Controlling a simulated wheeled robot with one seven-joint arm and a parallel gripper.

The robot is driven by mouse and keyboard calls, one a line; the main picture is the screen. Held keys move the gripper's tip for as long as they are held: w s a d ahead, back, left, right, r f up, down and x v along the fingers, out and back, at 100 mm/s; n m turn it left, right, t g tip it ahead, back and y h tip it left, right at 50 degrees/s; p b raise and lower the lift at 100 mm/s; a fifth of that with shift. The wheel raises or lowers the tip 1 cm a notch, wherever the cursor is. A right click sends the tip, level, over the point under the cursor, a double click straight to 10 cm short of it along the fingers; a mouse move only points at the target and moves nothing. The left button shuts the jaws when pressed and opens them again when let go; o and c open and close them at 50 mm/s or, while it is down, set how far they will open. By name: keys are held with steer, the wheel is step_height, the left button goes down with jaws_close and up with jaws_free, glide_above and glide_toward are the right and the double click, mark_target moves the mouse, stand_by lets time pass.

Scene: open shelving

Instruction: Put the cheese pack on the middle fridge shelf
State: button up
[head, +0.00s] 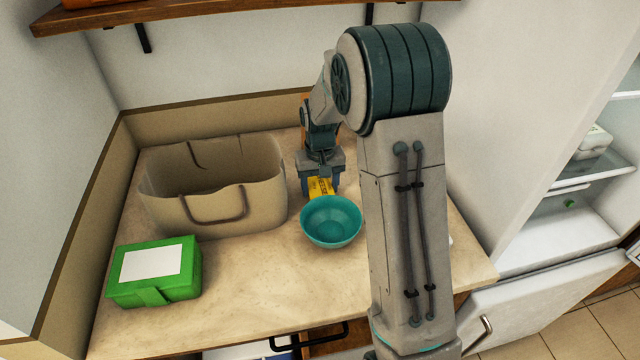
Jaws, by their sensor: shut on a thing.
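The cheese pack (321,187) is small and yellow with dark lettering. It stands on or just above the counter behind a teal bowl (331,221), which hides its lower part. My gripper (320,182) points down over the pack and is shut on it. Whether the pack touches the counter cannot be told. The open fridge at the right shows several shelves; one glass shelf (590,178) has a white container (594,142) on it or near it.
A beige basket (215,195) stands left of my gripper. A green box with a white label (155,272) sits at the counter's front left. A wooden wall shelf (180,12) hangs above. The fridge door (545,320) stands open at the lower right.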

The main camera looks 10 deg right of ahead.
steer(key=shift+f, duration=0.15)
steer(key=o, duration=1.1)
